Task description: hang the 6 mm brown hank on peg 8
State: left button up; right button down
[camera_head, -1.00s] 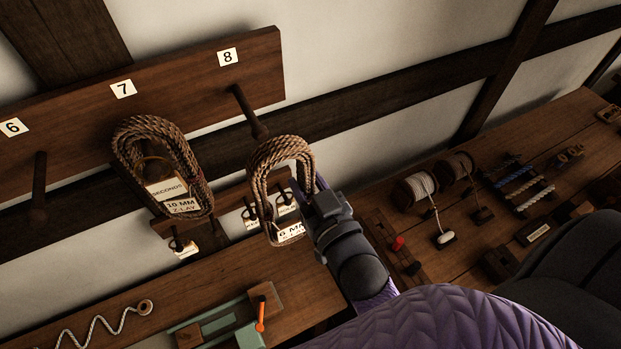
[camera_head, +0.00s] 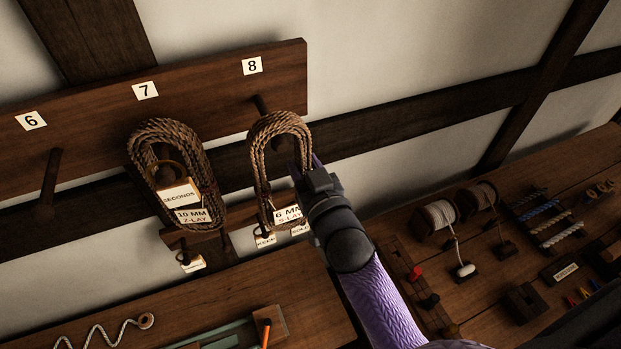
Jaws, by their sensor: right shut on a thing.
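The brown hank (camera_head: 259,166) hangs upright as a tall loop, with a white tag (camera_head: 288,214) reading 6 MM at its bottom. My right gripper (camera_head: 304,172) is shut on the hank's right side. The wooden peg 8 (camera_head: 261,103) sticks out of the board under the white number 8 label (camera_head: 252,66). The top of the loop overlaps this peg and hides part of it. A dark end shows inside the loop, but I cannot tell whether the peg passes through it. My left gripper is not in view.
Peg 7 holds a 10 MM hank (camera_head: 170,140) with a SECONDS tag, close on the left. Peg 6 (camera_head: 50,185) is bare. Small tagged hooks (camera_head: 190,262) sit below. A bench (camera_head: 480,270) with spools and tools lies at the right.

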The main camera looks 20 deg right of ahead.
jog(key=w+f+b, duration=0.1)
jog(key=w+b, duration=0.4)
jog(key=w, duration=0.3)
jog(key=shift+w+a+f, duration=0.15)
jog(key=shift+w+f, duration=0.1)
jog(key=shift+f, duration=0.1)
dwell(0.6)
jog(key=shift+c, duration=1.2)
grip_release()
jog(key=shift+s, duration=0.15)
